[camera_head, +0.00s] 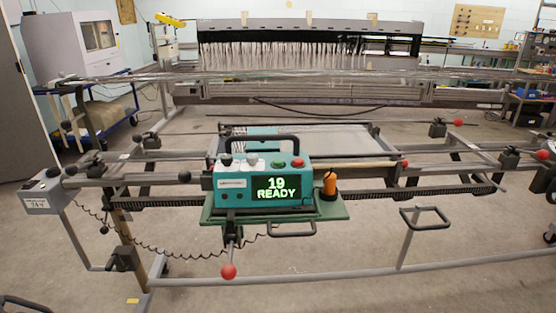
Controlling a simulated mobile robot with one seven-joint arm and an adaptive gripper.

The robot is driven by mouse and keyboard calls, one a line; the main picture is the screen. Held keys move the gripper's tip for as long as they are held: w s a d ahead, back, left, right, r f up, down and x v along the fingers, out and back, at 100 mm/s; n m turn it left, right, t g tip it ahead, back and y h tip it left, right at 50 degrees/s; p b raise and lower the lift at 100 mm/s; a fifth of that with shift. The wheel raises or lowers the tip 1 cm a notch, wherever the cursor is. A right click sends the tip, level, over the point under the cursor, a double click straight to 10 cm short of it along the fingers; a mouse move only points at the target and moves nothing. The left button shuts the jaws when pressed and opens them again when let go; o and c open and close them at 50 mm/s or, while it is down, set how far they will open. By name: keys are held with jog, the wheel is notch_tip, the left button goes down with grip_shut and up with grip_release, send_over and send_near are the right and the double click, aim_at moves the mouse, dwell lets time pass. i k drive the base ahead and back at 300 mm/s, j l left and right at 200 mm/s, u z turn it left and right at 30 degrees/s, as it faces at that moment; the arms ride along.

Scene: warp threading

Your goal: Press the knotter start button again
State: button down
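The knotter (234,198) is a teal box with a black carry handle, sitting upright on a green plate (330,212) on the frame's rail. Its display (276,188) reads "19 READY" in green letters. On its top, a green button (278,164) is left of a red button (297,163). A black knob (226,160) and a pale knob (252,160) are further left. I cannot read any label by the buttons. My gripper is not in view, and nothing covers the buttons.
An orange bottle (329,186) stands right of the knotter. A red-ended lever (228,271) hangs below it, and a coiled cable runs left to a grey box (45,193). Rails with red knobs and clamps cross the frame. The floor in front is mostly clear.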

aim_at(277, 162)
jog(key=i+u, duration=0.35)
jog(key=u, duration=0.15)
jog(key=i+l+u, duration=0.2)
jog(key=i+u, duration=0.15)
jog(key=u, duration=0.15)
